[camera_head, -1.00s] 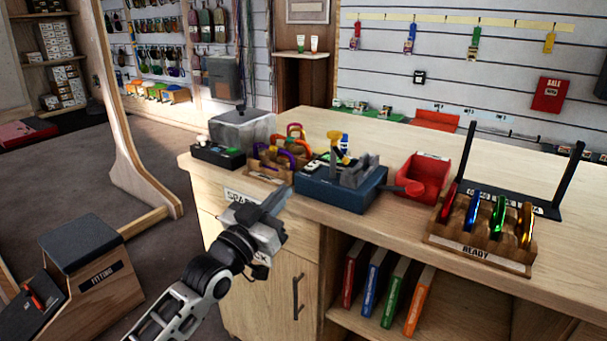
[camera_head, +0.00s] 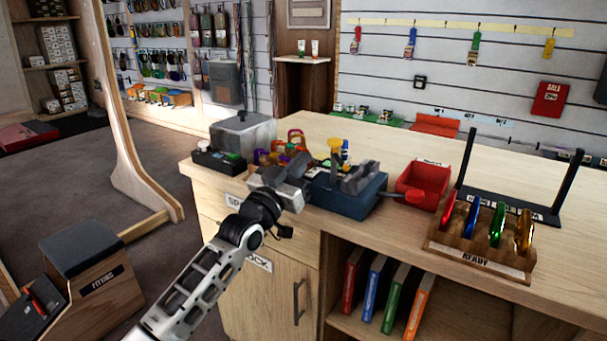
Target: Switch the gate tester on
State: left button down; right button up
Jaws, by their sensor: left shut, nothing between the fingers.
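The gate tester looks to be the blue box (camera_head: 350,201) on the counter, with a grey clamp block (camera_head: 361,178), a yellow knob (camera_head: 335,145) and a red-ended lever (camera_head: 414,196) at its right. My left gripper (camera_head: 302,165) is shut and empty. It is over the counter's front edge, at the left end of the blue box, and covers that end's top. I cannot tell whether it touches the box. A switch on the tester cannot be made out. My right gripper is not in view.
A red bin (camera_head: 424,183) and the READY rack (camera_head: 480,249) are to the right. The counter behind is clear.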

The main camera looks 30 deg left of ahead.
aim_at(304, 176)
pick_arm(q)
jog(key=shift+x, duration=0.85)
notch_tip(304, 176, down, 3)
jog(key=shift+s+f, duration=0.1)
jog(key=shift+s, duration=0.05)
jog(key=shift+f, duration=0.5)
